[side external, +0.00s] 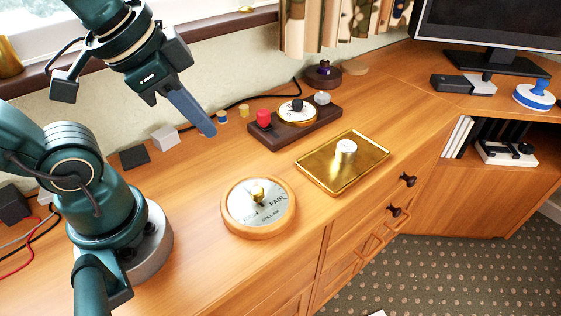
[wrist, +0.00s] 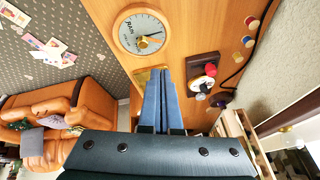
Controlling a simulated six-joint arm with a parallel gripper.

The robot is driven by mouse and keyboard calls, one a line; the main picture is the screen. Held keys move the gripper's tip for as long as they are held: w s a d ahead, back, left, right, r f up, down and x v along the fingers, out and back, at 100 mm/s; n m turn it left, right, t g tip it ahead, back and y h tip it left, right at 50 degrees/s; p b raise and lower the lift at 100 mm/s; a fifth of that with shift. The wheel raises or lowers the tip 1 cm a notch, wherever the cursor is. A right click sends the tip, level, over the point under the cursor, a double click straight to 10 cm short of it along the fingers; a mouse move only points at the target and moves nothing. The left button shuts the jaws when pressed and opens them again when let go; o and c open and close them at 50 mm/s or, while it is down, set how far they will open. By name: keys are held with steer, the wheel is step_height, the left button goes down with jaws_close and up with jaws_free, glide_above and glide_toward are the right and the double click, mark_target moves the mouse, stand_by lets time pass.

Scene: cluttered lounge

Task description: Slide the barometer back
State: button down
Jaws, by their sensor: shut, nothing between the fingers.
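The barometer (side external: 259,207) is a round wooden-rimmed dial with a silver face and a brass knob in its centre. It lies flat on the wooden cabinet top near its front edge. The barometer also shows in the wrist view (wrist: 142,30), at the top. My gripper (side external: 210,133) hangs in the air above the back of the cabinet top, behind and left of the barometer and apart from it. Its blue-grey fingers (wrist: 164,72) are together with nothing between them.
A brass tray (side external: 328,177) with a white knobbed piece lies right of the barometer. Behind it is a dark board (side external: 288,133) with a red piece and a dial. The wood between barometer and wall is mostly clear.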

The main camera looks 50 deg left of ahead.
steer(key=w+d+r+m+g, duration=0.2)
steer(key=w+m, duration=0.1)
steer(key=m, duration=0.2)
steer(key=m+g+y, duration=0.2)
steer(key=m, duration=0.6)
glide_above(266, 207)
steer(key=d, duration=0.4)
steer(key=d+x, duration=0.1)
steer(key=x, duration=0.2)
steer(key=shift+m+g+y, duration=0.3)
steer(key=shift+m+g, duration=0.2)
steer(key=shift+m, duration=0.2)
steer(key=f, duration=1.3)
steer(key=shift+s+d+f, duration=0.2)
steer(key=shift+s, duration=0.05)
steer(key=a, duration=0.3)
steer(key=shift+w+f, duration=0.1)
steer(key=shift+a, duration=0.45)
steer(key=a, duration=1.4)
